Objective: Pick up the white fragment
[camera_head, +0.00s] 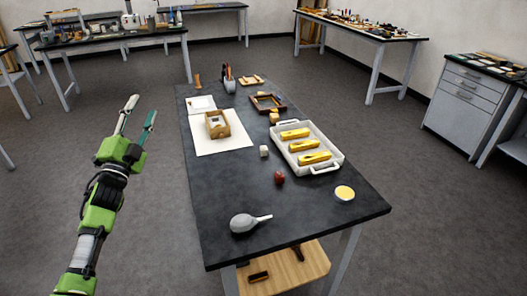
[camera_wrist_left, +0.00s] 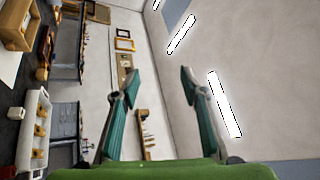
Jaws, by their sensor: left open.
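A small whitish block (camera_head: 264,151), which looks like the white fragment, sits on the dark tabletop left of the white tray (camera_head: 326,169). The tray holds several yellow-gold pieces (camera_head: 295,133). My left gripper (camera_head: 142,105) is raised left of the table, well apart from the block, with its fingers spread and nothing between them. It also shows open and empty in the left wrist view (camera_wrist_left: 156,75), against the wall. My right gripper is not in view.
A wooden box (camera_head: 217,124) stands on white paper (camera_head: 234,143). A dark red object (camera_head: 279,177), a grey blower bulb (camera_head: 246,223) and a round yellow-topped dish (camera_head: 345,193) are nearer. A dark frame (camera_head: 267,103) and a tool cup (camera_head: 229,84) stand farther back.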

